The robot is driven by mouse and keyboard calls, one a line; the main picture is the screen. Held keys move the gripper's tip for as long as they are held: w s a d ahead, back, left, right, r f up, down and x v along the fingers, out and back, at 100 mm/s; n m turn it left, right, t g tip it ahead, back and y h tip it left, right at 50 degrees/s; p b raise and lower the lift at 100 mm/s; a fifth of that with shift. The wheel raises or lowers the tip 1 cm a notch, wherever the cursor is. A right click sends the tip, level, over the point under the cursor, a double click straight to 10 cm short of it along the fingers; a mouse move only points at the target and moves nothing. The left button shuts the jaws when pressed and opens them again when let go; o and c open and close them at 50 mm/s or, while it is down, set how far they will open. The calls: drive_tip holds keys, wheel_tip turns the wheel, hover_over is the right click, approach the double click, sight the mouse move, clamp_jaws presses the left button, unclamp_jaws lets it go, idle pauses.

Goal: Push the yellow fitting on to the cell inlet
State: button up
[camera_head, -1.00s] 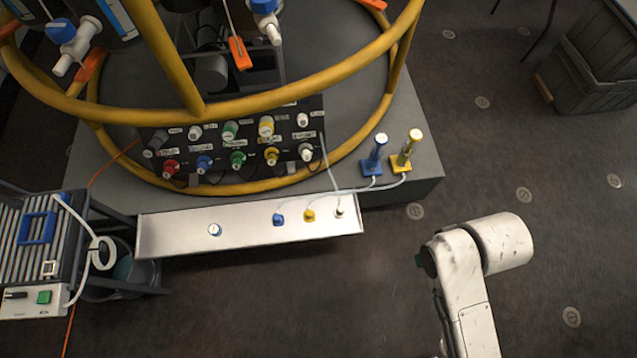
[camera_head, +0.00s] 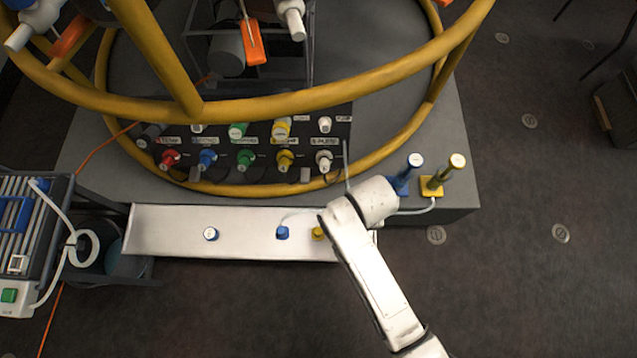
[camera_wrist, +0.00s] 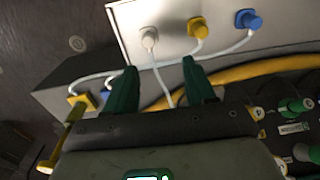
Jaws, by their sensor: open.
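The yellow fitting (camera_head: 318,233) stands on a pale metal shelf (camera_head: 165,230), partly beside my arm in the head view. In the wrist view the yellow fitting (camera_wrist: 198,28) has a pale hose and sits between a white fitting (camera_wrist: 150,38) and a blue fitting (camera_wrist: 247,20). My gripper (camera_wrist: 159,66) is open and empty, with two green fingers apart; the yellow fitting is beyond the right fingertip, not between the fingers. The fingers are hidden in the head view. A dark panel (camera_head: 262,145) carries two rows of coloured connectors; I cannot tell which is the cell inlet.
A yellow post (camera_head: 447,173) and a blue post (camera_head: 408,175) stand on the grey platform, with hoses running to the shelf. A thick yellow rail (camera_head: 300,105) crosses above the panel. A case (camera_head: 30,240) stands at left.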

drive_tip(key=b, duration=0.3)
hover_over(318, 231)
drive_tip(key=f, duration=0.7)
drive_tip(key=shift+d, duration=0.4)
drive_tip(key=shift+a+f, duration=0.2)
drive_tip(key=shift+a, duration=0.25)
drive_tip(key=shift+f, duration=0.1)
wheel_tip(318, 231, down, 9)
drive_tip(key=b, duration=0.7)
drive_tip(key=shift+b, duration=0.35)
drive_tip(key=shift+r+p, duration=0.2)
drive_tip(key=shift+p, duration=0.35)
clamp_jaws()
